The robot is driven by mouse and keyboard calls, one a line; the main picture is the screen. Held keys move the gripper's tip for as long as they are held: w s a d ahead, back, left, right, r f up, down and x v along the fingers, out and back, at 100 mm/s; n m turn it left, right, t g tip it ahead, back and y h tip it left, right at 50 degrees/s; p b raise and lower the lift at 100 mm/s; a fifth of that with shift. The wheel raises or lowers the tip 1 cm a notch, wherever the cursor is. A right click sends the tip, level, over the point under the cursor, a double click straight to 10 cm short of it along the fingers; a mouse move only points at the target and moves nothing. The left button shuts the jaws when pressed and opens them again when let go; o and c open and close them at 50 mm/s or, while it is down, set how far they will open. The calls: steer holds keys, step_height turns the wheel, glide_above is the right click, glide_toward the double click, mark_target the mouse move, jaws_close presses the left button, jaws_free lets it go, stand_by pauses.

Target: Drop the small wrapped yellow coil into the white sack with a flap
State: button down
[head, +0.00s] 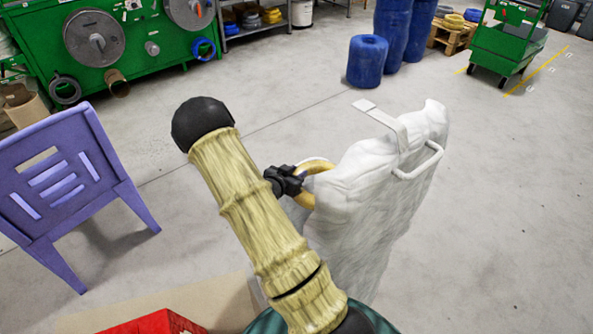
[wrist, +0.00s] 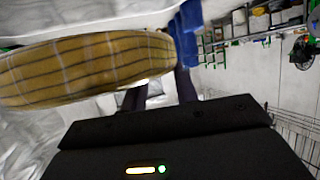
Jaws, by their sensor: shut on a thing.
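The white sack (head: 365,200) stands upright on the floor at the centre right in the head view. Its flap (head: 383,117) sticks out at the top, and a handle loop shows on its right side. My gripper (head: 298,178) is shut on the yellow coil (head: 317,166), at the sack's upper left side. The coil's right part meets the sack's outline; I cannot tell whether it touches the sack. In the wrist view the wrapped yellow coil (wrist: 85,72) fills the upper left, with pale crinkled sack material (wrist: 30,140) below and beside it.
A purple chair (head: 65,180) stands at the left. A red object (head: 150,323) lies at the bottom edge. Floor right of the sack is clear.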

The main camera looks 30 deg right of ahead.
steer(key=shift+d, duration=0.1)
stand_by(0.3)
step_height(320, 180, down, 6)
steer(key=b, duration=0.4)
steer(key=shift+b, duration=0.4)
steer(key=shift+r, duration=0.1)
steer(key=c, duration=1)
jaws_free()
steer(key=shift+s, duration=0.1)
steer(key=p+v, duration=0.1)
steer(key=v, duration=1.6)
steer(key=shift+a+p, duration=0.25)
steer(key=shift+p, duration=0.15)
